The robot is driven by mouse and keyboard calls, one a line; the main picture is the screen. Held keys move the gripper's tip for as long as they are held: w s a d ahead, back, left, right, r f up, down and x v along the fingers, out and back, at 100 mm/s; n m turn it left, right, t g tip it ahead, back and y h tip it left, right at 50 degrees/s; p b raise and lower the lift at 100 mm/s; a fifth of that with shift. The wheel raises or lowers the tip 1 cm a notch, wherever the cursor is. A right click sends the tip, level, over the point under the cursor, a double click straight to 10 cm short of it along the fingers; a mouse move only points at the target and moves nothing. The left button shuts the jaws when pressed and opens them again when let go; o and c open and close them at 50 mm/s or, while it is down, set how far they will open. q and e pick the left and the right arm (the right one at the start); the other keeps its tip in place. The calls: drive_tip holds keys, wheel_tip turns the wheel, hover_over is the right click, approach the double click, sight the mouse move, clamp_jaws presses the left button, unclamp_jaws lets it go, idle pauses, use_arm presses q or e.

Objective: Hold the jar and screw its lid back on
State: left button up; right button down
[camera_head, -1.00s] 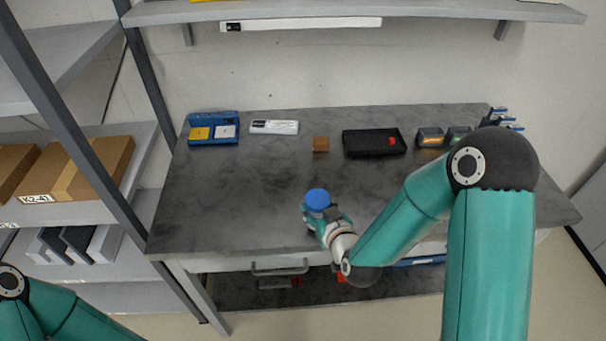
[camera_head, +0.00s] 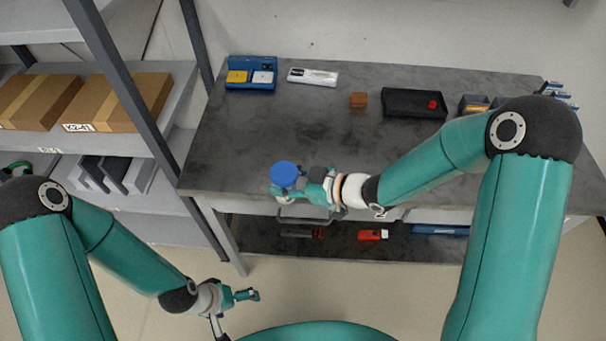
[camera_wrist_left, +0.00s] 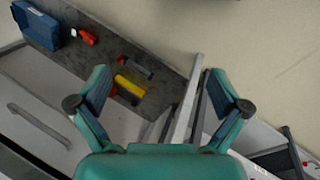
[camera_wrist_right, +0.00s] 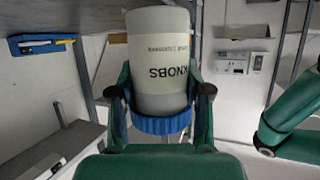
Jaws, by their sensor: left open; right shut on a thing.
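The jar (camera_wrist_right: 160,62) is white with the word KNOBS on it, printed upside down in the right wrist view. A ribbed blue lid (camera_wrist_right: 160,124) shows at its end nearest my palm; how tightly it sits I cannot tell. My right gripper (camera_wrist_right: 160,92) is shut on the jar, its fingers on both sides close to the lid. In the head view the blue lid (camera_head: 285,174) faces up and hides most of the jar, over the table's front edge. My left gripper (camera_head: 248,295) is open and empty, low in front of the table; its spread fingers show in the left wrist view (camera_wrist_left: 160,92).
The grey table (camera_head: 300,135) carries a blue box (camera_head: 251,86), a white box (camera_head: 313,77), a brown block (camera_head: 358,100) and a black tray (camera_head: 400,112) along its back. A shelf rack with cartons (camera_head: 115,105) stands left. The lower shelf (camera_head: 270,250) holds several small items.

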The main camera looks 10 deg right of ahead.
drive_tip(key=shift+s+a+n+g+y, duration=0.2)
drive_tip(key=shift+a+n+g+y, duration=0.2)
drive_tip(key=shift+a+n+g, duration=0.45)
drive_tip(key=shift+a, duration=0.15)
